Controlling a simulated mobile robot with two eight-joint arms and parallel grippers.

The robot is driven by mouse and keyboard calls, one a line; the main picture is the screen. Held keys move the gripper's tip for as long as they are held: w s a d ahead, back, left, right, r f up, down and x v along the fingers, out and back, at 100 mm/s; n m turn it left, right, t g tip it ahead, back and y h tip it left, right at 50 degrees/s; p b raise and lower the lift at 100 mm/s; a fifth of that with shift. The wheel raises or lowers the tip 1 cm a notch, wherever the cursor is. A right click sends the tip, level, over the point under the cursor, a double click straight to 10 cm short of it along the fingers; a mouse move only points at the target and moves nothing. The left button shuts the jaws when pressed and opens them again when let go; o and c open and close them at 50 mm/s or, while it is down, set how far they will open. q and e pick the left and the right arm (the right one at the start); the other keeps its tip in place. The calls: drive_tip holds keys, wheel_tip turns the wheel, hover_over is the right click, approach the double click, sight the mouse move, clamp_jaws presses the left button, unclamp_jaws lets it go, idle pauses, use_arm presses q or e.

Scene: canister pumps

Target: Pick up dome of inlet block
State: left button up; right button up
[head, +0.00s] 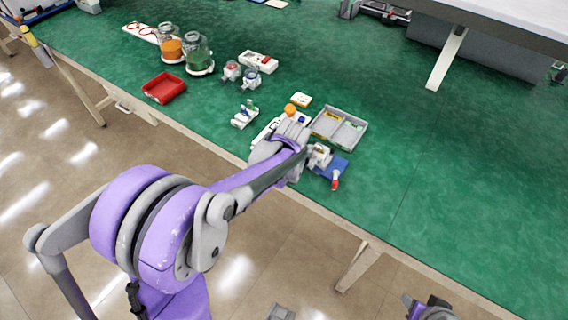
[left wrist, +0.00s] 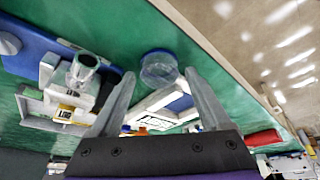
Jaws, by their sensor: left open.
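A clear round dome (left wrist: 159,70) with a blue rim shows in the left wrist view, just beyond and between the fingertips of my left gripper (left wrist: 160,76). The fingers are open, and I cannot tell whether they touch it. A grey-white block (left wrist: 72,88) with a metal tube and a yellow label, perhaps the inlet block, stands left of the fingers. In the head view a pale block (head: 319,156) shows just right of my left gripper (head: 288,137); the dome is not clear there, probably hidden by the arm. Part of my right arm shows at the bottom right edge; its jaws are unclear.
A blue mat (head: 330,168) with a small red-and-white bottle (head: 335,181) lies near the table's front edge. A grey divided tray (head: 352,124) stands behind it. A red bin (head: 164,88) and jars (head: 198,55) are farther left.

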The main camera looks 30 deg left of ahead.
use_arm(q)
drive_tip(key=shift+r, duration=0.1)
drive_tip(key=c, duration=1.1)
